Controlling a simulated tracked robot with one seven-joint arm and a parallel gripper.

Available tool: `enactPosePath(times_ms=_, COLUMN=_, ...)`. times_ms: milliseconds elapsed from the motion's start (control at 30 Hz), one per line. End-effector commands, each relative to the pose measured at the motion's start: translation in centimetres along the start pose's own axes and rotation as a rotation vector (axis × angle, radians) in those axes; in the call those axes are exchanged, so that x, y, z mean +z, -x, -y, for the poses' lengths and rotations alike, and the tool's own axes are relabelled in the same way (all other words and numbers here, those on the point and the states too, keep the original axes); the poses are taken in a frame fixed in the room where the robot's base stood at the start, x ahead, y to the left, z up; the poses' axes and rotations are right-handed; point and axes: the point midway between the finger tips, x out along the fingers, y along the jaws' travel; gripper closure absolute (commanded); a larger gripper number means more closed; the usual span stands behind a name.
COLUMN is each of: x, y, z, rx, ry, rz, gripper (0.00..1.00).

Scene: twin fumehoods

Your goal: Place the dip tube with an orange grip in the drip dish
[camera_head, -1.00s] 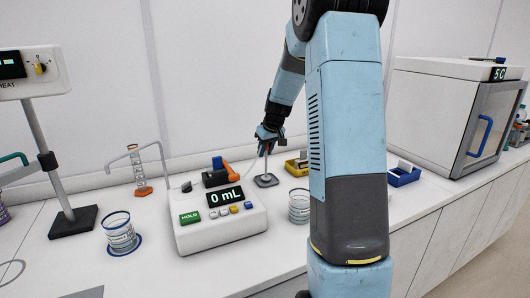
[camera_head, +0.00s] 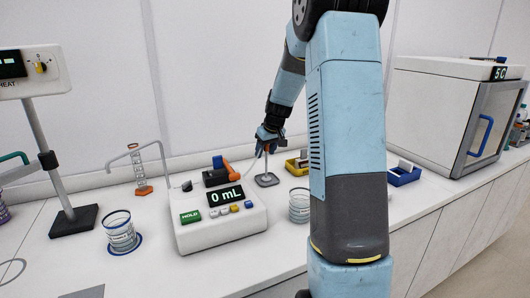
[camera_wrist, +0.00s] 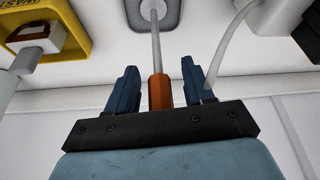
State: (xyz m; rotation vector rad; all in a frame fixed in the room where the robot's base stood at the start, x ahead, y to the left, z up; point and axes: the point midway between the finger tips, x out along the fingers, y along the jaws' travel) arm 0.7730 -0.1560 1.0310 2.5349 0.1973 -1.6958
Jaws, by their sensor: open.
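The dip tube's orange grip (camera_wrist: 160,92) shows between the two dark blue fingers of my gripper (camera_wrist: 158,88) in the wrist view. The fingers are open, with a gap on each side of the grip. The tube's thin grey shaft runs from the grip to a small grey base (camera_wrist: 172,22), which also shows in the head view (camera_head: 266,180). The tube looks roughly upright there. I cannot tell whether this base is the drip dish or a stand. My gripper (camera_head: 268,148) is small in the head view, just above the base.
A white meter reading 0 mL (camera_head: 222,220) stands left of the base. A glass beaker (camera_head: 299,206) is in front, and a yellow waste bin (camera_head: 297,166) is to the right. A flexible clear tube (camera_wrist: 228,48) passes close to one finger.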

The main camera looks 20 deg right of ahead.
Motion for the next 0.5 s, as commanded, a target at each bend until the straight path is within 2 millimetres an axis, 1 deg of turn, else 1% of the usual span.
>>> enactPosePath(times_ms=167, x=-0.1, y=2.3, z=-0.1, rx=0.002, ry=0.000, rz=-0.004, gripper=0.48)
enactPosePath(times_ms=500, x=-0.1, y=8.8, z=-0.1, rx=0.003, ry=-0.002, rz=-0.004, gripper=0.48)
